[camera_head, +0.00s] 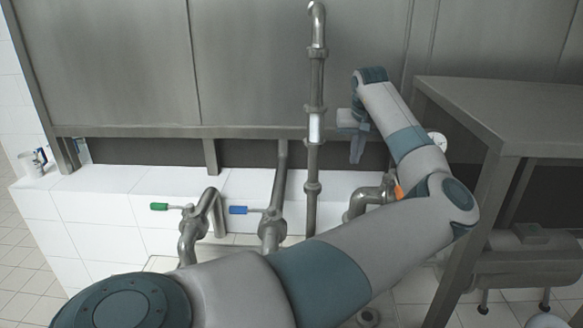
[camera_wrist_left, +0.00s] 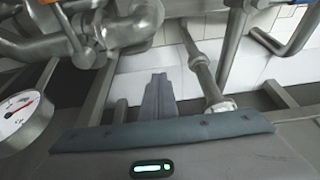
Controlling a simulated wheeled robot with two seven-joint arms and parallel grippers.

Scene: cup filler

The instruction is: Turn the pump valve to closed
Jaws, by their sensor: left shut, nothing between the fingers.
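Three pipe valves show in the head view: one with a green handle (camera_head: 159,206), one with a blue handle (camera_head: 238,210), and one with an orange handle (camera_head: 398,190) at the right, partly hidden behind my arm. No marking shows which is the pump valve. The green and blue handles point left, about level. My left gripper (camera_head: 357,158) is shut and empty, pointing down beside the upright pipe, above and left of the orange handle. Its fingers show in the wrist view (camera_wrist_left: 158,98), touching no handle. A bit of orange (camera_wrist_left: 47,2) shows at that view's top edge.
An upright steel pipe (camera_head: 312,190) stands left of the gripper. A round gauge (camera_wrist_left: 22,118) with a red needle is close at the wrist view's left. A steel table (camera_head: 510,105) is at the right.

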